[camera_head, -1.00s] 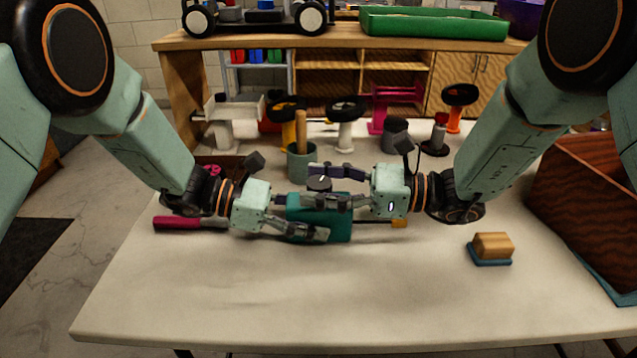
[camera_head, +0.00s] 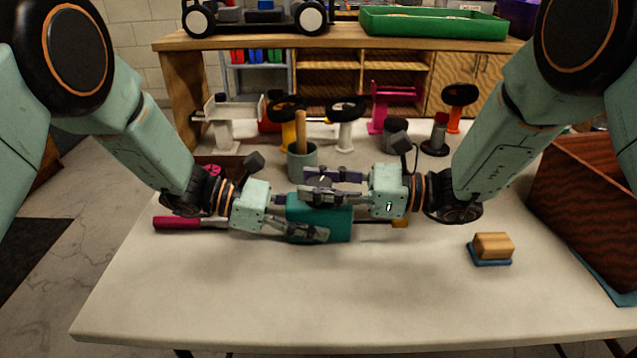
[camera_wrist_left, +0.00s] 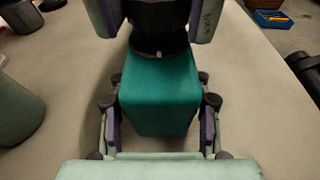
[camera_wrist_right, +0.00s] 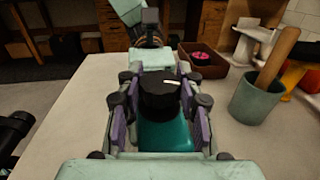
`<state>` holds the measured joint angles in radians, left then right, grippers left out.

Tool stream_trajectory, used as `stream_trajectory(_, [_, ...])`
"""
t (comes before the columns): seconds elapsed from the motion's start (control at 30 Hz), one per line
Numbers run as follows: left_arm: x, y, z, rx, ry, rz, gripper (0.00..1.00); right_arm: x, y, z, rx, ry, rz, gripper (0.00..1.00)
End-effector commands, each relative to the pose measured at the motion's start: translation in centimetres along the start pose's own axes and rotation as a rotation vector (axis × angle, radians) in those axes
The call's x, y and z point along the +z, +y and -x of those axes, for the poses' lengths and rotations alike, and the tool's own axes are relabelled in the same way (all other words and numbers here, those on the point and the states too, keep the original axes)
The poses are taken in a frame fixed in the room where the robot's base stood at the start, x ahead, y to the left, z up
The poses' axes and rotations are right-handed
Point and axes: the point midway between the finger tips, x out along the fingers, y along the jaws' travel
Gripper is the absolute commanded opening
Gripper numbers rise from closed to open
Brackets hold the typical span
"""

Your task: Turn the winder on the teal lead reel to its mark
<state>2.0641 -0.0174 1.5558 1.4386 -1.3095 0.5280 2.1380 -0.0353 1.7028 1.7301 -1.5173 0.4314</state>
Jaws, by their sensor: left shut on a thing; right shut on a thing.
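The teal lead reel (camera_head: 335,224) sits on the pale table in the middle; it also shows in the left wrist view (camera_wrist_left: 158,92). My left gripper (camera_head: 306,222) is shut on the reel's body from the left, one finger along its front. The black round winder (camera_wrist_right: 160,96) is on top of the reel, with a white line on its upper face. My right gripper (camera_head: 320,184) is shut on the winder from the right, a finger on each side. In the head view its fingers mostly hide the winder. I cannot make out the target mark.
A magenta-handled tool (camera_head: 178,222) lies at the left. A grey-green cup (camera_head: 301,164) with a wooden handle stands behind the reel. A wooden block on a blue base (camera_head: 493,248) and a dark wooden box (camera_head: 585,185) are at the right. The front table is clear.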

Motion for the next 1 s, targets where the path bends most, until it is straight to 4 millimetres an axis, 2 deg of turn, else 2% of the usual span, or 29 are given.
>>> stream_trajectory(0.17, [0.01,0.01,0.01,0.0,0.0,0.0,0.21,0.04,0.07,-0.06,-0.023,-0.002,-0.002,0.05])
stream_trajectory(0.7, [-0.01,-0.01,-0.04,0.0,0.001,0.0,0.21,0.09,0.1,-0.22,-0.352,-0.002,-0.002,0.05])
stream_trajectory(1.0, [-0.03,0.01,-0.03,0.0,0.001,0.0,0.21,0.04,0.02,-0.05,-0.416,0.0,0.001,0.05])
